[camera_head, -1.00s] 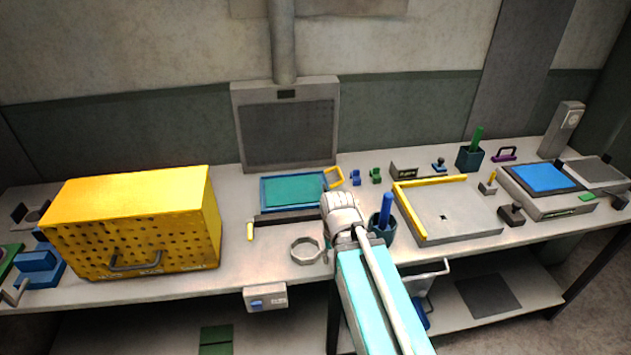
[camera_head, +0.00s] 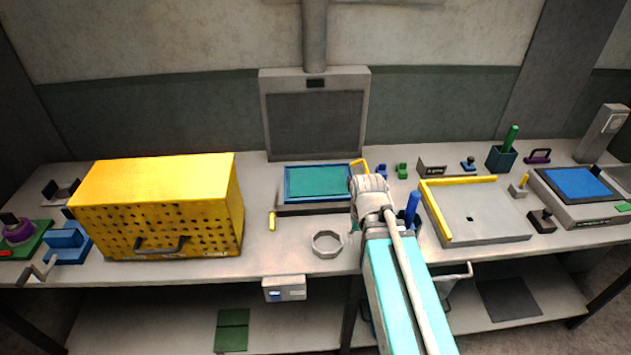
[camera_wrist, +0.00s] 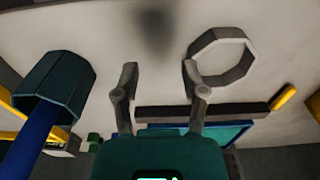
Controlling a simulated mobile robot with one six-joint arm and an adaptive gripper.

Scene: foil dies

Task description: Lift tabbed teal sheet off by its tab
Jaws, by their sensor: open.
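The teal sheet (camera_head: 318,181) lies flat in a blue-rimmed tray (camera_head: 287,196) near the back of the bench. A slim yellow outline (camera_head: 362,165) stands at the tray's right end, partly hidden by my gripper; I cannot tell whether it belongs to the sheet. I make out no tab for certain. My gripper (camera_head: 368,183) is just right of the tray, apart from the sheet in the picture. In the wrist view, its two fingers (camera_wrist: 159,78) are spread with nothing between them. Part of the teal sheet (camera_wrist: 222,134) shows beyond the right finger.
A grey ring (camera_head: 327,243) lies in front of the tray. A dark cup (camera_wrist: 60,85) with a blue handle (camera_head: 412,207) stands right of my gripper. A yellow perforated box (camera_head: 160,205) stands left. A plate with yellow rails (camera_head: 480,220) lies right.

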